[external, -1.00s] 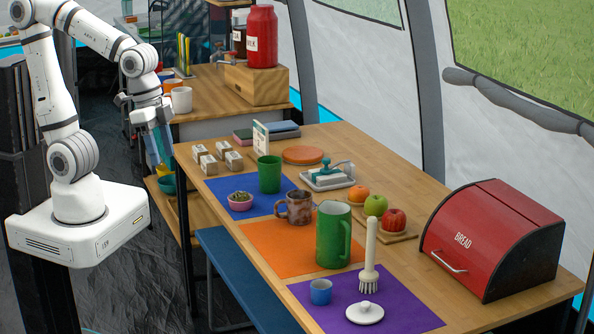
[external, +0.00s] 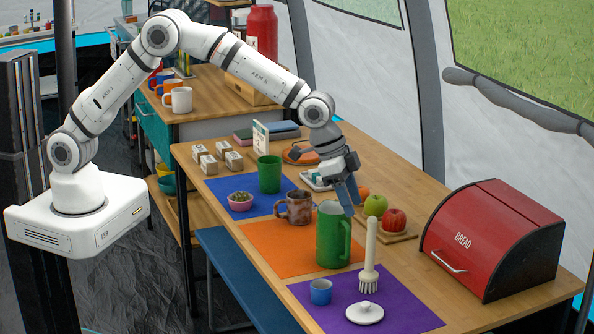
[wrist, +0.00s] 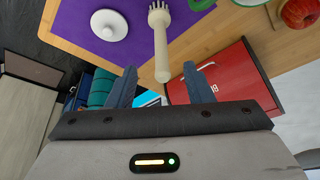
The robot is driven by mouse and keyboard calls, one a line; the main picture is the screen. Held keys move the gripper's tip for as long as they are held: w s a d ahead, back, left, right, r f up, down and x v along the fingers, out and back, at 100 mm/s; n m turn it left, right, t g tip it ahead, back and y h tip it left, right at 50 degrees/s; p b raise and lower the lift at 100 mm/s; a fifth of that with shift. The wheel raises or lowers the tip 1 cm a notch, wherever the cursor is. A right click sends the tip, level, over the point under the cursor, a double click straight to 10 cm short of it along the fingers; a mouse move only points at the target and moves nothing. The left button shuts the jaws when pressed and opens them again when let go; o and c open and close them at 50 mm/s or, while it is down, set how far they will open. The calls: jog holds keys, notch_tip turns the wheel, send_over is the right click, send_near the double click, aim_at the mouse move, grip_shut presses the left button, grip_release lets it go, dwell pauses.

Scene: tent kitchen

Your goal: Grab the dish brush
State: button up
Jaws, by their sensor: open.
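The dish brush (external: 370,254) has a long cream handle and stands upright, bristles down, on the purple mat (external: 400,308) at the near end of the table. In the wrist view the brush (wrist: 160,45) hangs from the top, its handle end close to the gap between my fingers. My gripper (external: 347,194) is open and empty above the table, behind the green pitcher, up and left of the brush's handle top.
The tall green pitcher (external: 333,235) stands left of the brush. A blue cup (external: 320,291) and a white lid-like disc (external: 364,312) sit close by on the purple mat. The red bread box (external: 492,240) is to the right. Fruit (external: 394,219) lies on a board behind.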

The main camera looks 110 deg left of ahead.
aim_at(370, 255)
jog(key=shift+w+r+p+x, duration=0.1)
jog(key=shift+w+p+x, duration=0.2)
jog(key=shift+x, duration=1.35)
jog(key=shift+w+r+p+x, duration=0.1)
jog(key=shift+w+p+x, duration=0.2)
jog(key=shift+x, duration=1.35)
jog(key=shift+w+r+p+x, duration=0.1)
jog(key=shift+w+p+x, duration=0.2)
jog(key=shift+x, duration=1.4)
jog(key=shift+s+a, duration=0.1)
jog(key=shift+r, duration=0.1)
grip_shut()
